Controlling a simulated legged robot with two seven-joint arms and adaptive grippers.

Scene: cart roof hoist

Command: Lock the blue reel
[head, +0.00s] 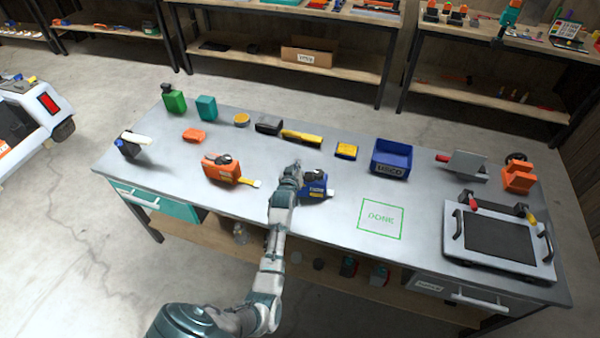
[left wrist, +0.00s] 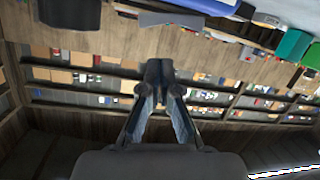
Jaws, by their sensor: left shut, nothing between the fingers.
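The blue reel (head: 314,184) stands on the grey workbench near its front middle, with a small light tab at its lower right. Its left part is partly hidden by my left gripper. My left gripper (head: 296,167) is shut and empty, at the reel's left side in the head view. I cannot tell whether it touches the reel. In the left wrist view the two fingers of my left gripper (left wrist: 160,68) meet at their tips with nothing between them. The reel's lock is too small to make out. My right gripper is not in view.
An orange reel (head: 224,169) stands left of the blue one. A blue bin (head: 391,158) and a green-outlined square (head: 381,218) marked DONE are to the right. A black-topped tray (head: 498,238) sits at the right end. Several small items line the bench's back.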

